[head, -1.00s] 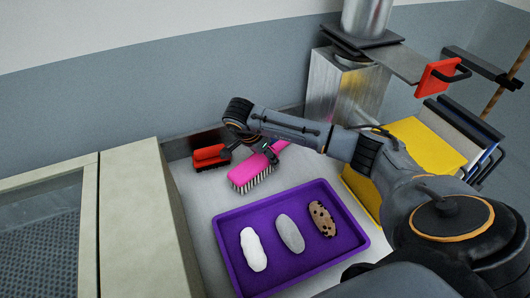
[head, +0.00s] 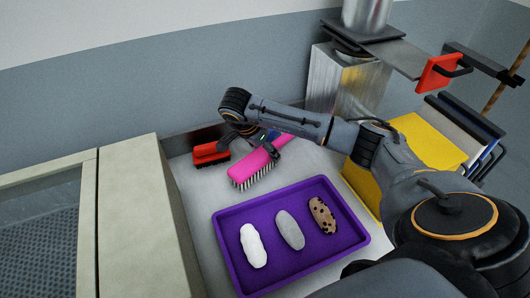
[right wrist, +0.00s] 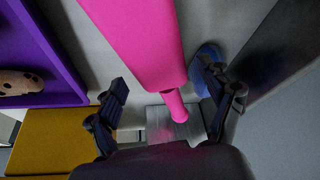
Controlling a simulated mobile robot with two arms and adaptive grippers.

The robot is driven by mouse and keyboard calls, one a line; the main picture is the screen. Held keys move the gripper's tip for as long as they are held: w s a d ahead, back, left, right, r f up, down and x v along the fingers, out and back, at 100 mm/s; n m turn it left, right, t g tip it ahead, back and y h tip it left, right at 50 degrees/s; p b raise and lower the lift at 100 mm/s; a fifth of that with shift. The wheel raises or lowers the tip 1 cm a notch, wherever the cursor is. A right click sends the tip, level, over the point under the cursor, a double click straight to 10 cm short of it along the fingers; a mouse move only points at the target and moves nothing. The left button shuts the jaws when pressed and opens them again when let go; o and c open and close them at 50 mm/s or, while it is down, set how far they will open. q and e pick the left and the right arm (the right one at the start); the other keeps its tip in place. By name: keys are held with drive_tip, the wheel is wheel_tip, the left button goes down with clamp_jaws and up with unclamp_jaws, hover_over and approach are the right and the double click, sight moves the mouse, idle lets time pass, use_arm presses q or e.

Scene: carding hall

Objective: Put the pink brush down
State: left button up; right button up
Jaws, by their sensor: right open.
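The pink brush (head: 257,166) appears to rest bristles down on the pale worktop, behind the purple tray and right of the red brush. Its handle points back and right. In the right wrist view the pink brush (right wrist: 140,40) runs between the spread fingers of my right gripper (right wrist: 164,75), with a gap on each side near its thin handle end. In the head view my right gripper (head: 255,137) is at the handle, partly hidden by my arm. My left gripper is not in view.
The purple tray (head: 237,271) holds a white, a grey and a speckled brown piece. A red brush (head: 210,153) lies near the back wall. A blue item (right wrist: 205,58) is beside the handle. A yellow object (head: 430,140) and a metal duct (head: 343,85) stand right.

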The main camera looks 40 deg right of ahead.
drive_tip(key=b+v, duration=0.1)
drive_tip(key=v, duration=0.8)
drive_tip(key=shift+a+r, duration=0.2)
drive_tip(key=shift+r, duration=0.3)
